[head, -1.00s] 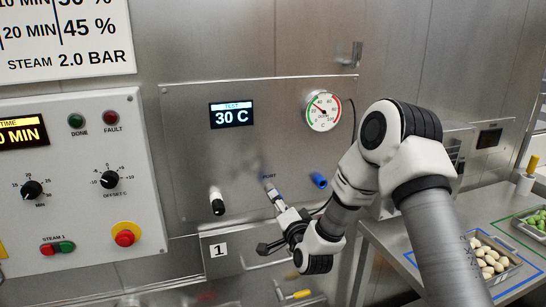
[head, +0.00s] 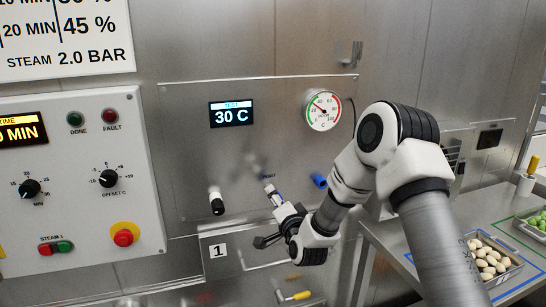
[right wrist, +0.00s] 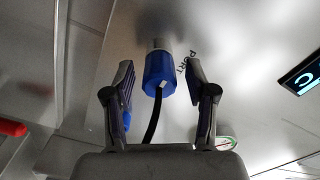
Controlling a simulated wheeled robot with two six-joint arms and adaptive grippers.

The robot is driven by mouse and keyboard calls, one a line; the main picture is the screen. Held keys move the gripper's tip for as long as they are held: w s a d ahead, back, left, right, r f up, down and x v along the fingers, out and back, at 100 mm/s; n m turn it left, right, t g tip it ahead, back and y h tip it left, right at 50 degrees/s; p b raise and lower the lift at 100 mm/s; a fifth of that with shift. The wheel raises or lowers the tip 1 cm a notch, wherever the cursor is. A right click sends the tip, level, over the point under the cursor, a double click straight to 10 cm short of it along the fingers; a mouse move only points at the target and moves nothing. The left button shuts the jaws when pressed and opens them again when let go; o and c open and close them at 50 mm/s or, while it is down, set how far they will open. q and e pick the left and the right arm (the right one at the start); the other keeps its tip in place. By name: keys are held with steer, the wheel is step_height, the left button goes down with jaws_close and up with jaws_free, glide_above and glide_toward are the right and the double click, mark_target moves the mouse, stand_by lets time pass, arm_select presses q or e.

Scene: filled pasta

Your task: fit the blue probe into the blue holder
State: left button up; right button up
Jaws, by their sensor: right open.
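The blue probe (right wrist: 158,72) shows between my right gripper's fingers in the right wrist view, its metal end toward the steel panel and a black cable trailing from it. In the head view it is small beside the PORT label (head: 269,176), with a pale end (head: 268,188). I cannot tell how deep it sits. My right gripper (head: 279,204) is open around the probe, with gaps on both sides in the right wrist view (right wrist: 160,65). The blue holder (head: 320,181) is on the panel to the right; part of it shows behind the left finger (right wrist: 108,120). My left gripper is out of view.
A black-and-white knob-like fitting (head: 216,201) stands left of the port. A dial gauge (head: 323,110) and a 30 C display (head: 231,115) are above. A control box (head: 85,190) is at left. A steel table (head: 410,255) with trays is at right.

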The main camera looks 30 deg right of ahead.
jaws_close()
steer(key=shift+s+a, duration=0.15)
steer(key=shift+s, duration=0.55)
stand_by(0.6)
steer(key=shift+b+v, duration=0.4)
steer(key=shift+v, duration=2.35)
steer(key=shift+r, duration=0.1)
